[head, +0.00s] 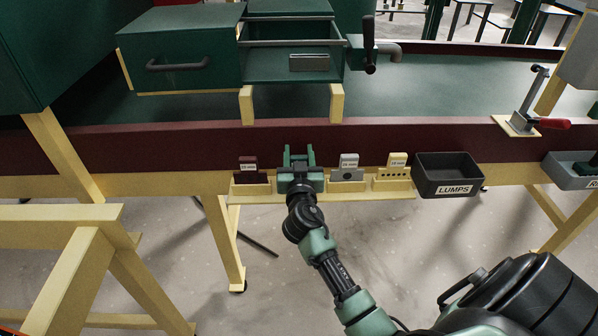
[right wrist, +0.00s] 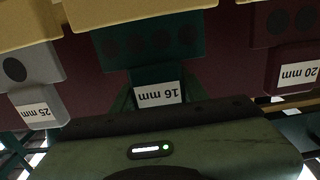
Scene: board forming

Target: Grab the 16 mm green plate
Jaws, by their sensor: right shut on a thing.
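The green plate (right wrist: 150,45), marked 16 mm, shows in the right wrist view with a row of dark holes across it. Its end by the label points toward my right gripper, and its other end meets a pale yellow holder (right wrist: 140,12). I cannot tell how deep it sits in the holder. In the head view my right gripper (head: 299,158) is at the rack between the dark red and grey plates, shut on the green plate and mostly hiding it. My left gripper is not in view.
A dark red plate (head: 248,171), a grey plate (head: 348,167) and a yellow plate (head: 397,165) stand in the pale rack (head: 400,186) close by. A black LUMPS bin (head: 448,176) is to the right. A green box with drawers (head: 185,60) stands above on the table.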

